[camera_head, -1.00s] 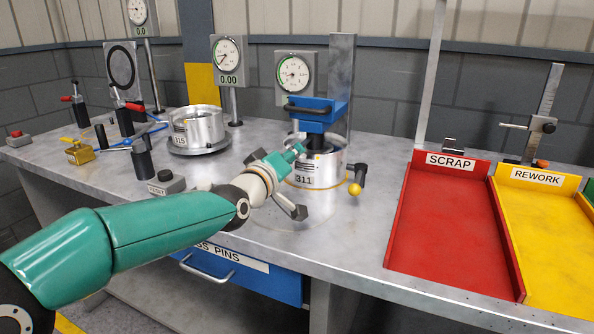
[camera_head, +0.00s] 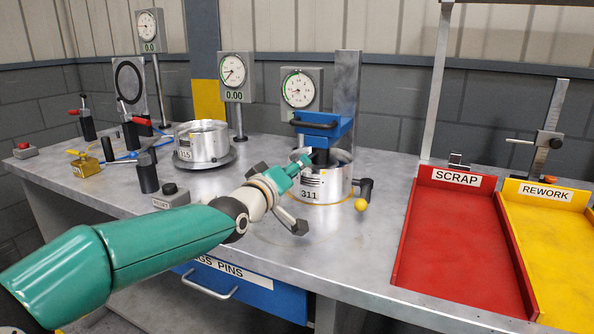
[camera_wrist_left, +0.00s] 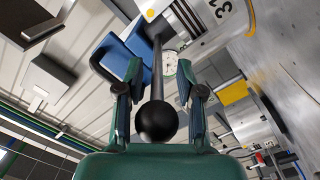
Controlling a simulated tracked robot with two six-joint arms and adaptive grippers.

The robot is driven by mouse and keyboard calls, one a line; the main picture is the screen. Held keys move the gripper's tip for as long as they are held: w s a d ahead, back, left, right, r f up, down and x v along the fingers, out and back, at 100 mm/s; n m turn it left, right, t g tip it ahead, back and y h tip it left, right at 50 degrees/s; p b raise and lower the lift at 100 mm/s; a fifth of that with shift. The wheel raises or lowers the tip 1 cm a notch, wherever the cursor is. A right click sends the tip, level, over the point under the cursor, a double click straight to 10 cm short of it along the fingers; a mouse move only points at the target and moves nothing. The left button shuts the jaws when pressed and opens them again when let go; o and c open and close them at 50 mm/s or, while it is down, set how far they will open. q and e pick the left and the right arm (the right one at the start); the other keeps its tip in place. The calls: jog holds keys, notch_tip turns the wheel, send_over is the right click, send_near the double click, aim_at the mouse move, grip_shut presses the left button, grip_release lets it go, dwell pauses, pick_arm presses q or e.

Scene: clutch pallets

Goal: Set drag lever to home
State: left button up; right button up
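A lever with a black ball knob (camera_wrist_left: 157,121) on a grey rod shows in the left wrist view, between the fingers of my left gripper (camera_wrist_left: 160,85). The fingers are spread, with some space on both sides of the rod. In the head view my left gripper (camera_head: 298,168) is in front of the drum marked 311 (camera_head: 330,190), below the blue block (camera_head: 322,126). The black knob is hidden there. My right gripper is not in view.
Dial gauges (camera_head: 298,88) stand behind the drum. A second drum (camera_head: 201,141) and a reset button box (camera_head: 171,195) are to the left. The red scrap tray (camera_head: 462,245) and yellow rework tray (camera_head: 560,240) are at the right.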

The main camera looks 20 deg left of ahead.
pick_arm(q)
jog(key=s+a, duration=0.2)
jog(key=s, duration=0.9)
jog(key=shift+s, duration=0.4)
